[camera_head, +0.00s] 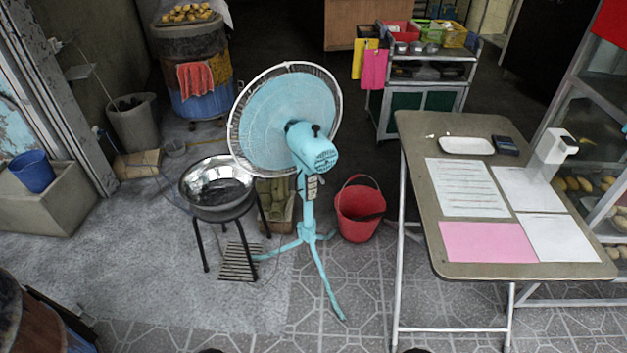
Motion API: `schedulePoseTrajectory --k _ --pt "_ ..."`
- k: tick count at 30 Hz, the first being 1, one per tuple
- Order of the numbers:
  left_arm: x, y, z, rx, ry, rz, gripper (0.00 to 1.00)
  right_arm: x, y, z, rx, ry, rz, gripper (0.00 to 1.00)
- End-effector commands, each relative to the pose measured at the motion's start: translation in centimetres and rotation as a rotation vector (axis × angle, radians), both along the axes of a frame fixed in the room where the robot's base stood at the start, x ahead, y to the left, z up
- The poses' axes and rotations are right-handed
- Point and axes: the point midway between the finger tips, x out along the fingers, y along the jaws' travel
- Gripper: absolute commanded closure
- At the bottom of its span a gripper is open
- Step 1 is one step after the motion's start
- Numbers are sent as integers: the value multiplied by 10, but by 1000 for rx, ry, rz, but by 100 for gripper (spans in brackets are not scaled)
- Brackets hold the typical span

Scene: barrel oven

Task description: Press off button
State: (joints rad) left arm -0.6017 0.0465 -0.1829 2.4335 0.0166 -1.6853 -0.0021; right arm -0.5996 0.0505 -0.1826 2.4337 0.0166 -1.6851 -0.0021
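A light blue standing fan (288,120) stands on the tiled floor near the middle of the view, its head tilted and its round guard facing away to the upper left. A small control box with buttons (312,186) sits on its pole below the motor. The buttons are too small to tell which one is off. Neither of my grippers shows clearly. Only two small dark shapes show at the bottom edge, and I cannot tell what they are.
A metal bowl on a black stool (217,188) stands left of the fan. A red bucket (359,210) stands right of it. A table (405,125) with paper sheets and a white dispenser (551,147) is further right. The floor in front of the fan is clear.

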Motion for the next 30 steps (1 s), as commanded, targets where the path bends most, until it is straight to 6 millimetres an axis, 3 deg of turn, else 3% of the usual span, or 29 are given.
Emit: schedulePoseTrajectory --k 1,3,30 --pt "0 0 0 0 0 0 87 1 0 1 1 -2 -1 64" --pt "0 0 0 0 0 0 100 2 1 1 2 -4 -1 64" --pt "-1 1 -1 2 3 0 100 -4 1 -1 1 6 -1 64"
